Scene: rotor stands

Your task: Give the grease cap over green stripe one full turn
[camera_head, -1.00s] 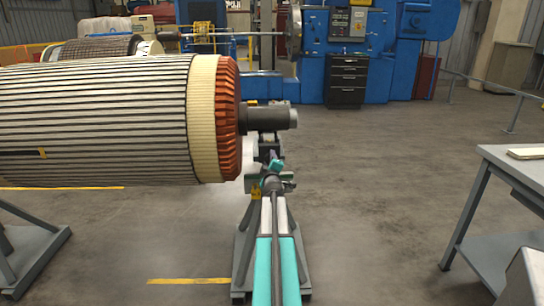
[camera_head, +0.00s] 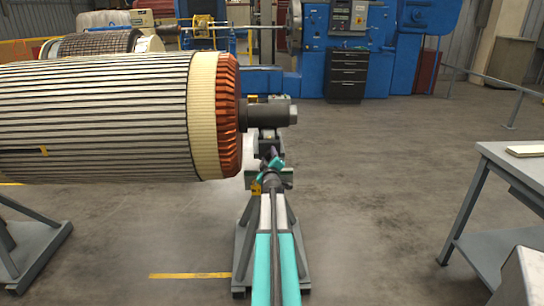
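A large rotor (camera_head: 95,115) with a cream band and a copper-coloured end ring lies across the left of the view. Its dark grey shaft end (camera_head: 268,112) points right, above a grey stand (camera_head: 241,262). My teal and white arm reaches from the bottom edge up to the stand's head. My gripper (camera_head: 271,165) is small and dark with teal parts, close below the shaft, at the stand's top. I cannot make out its fingers or whether they touch anything. The grease cap and the green stripe cannot be told apart here; my gripper and arm cover part of the stand head.
A grey workbench (camera_head: 500,165) stands at the right with a flat pale item (camera_head: 528,151) on it. Another stand (camera_head: 30,250) is at lower left. Blue machinery (camera_head: 385,50) and a dark drawer cabinet (camera_head: 347,76) are behind. The floor between stand and bench is clear.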

